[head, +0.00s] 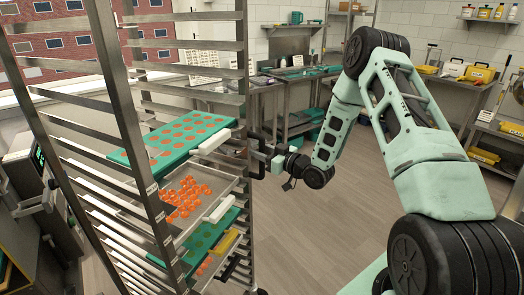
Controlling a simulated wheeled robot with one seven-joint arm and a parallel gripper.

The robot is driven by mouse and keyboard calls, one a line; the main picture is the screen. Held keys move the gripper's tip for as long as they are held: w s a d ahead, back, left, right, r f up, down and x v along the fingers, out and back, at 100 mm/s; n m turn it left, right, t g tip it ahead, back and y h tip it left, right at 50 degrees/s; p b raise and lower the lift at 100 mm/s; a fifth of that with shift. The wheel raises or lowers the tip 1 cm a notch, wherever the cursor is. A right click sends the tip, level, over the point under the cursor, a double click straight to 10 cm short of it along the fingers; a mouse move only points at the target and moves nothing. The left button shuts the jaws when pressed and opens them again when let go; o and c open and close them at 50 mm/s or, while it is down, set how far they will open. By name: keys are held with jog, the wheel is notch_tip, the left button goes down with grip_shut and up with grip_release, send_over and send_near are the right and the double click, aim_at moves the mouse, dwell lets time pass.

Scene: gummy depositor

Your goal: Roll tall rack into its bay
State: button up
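The tall rack (117,95) is a steel frame with several rows of slide rails, filling the left of the head view close to me. It holds a teal tray of orange gummies (150,134), a metal tray with loose orange pieces (222,186) and a lower green tray (217,232). My gripper (266,158) is at the rack's right-hand upright, by a dark handle there. The fingers are small and partly merge with the handle, so I cannot tell whether they grip it. No marked bay can be made out.
Open wooden floor (330,228) lies right of the rack, under my arm. Steel worktables (288,82) stand along the back wall. A shelf unit with yellow boxes (478,74) is at the right. A machine with a screen (38,190) stands left of the rack.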

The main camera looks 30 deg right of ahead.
jog(key=shift+c, duration=0.3)
grip_shut()
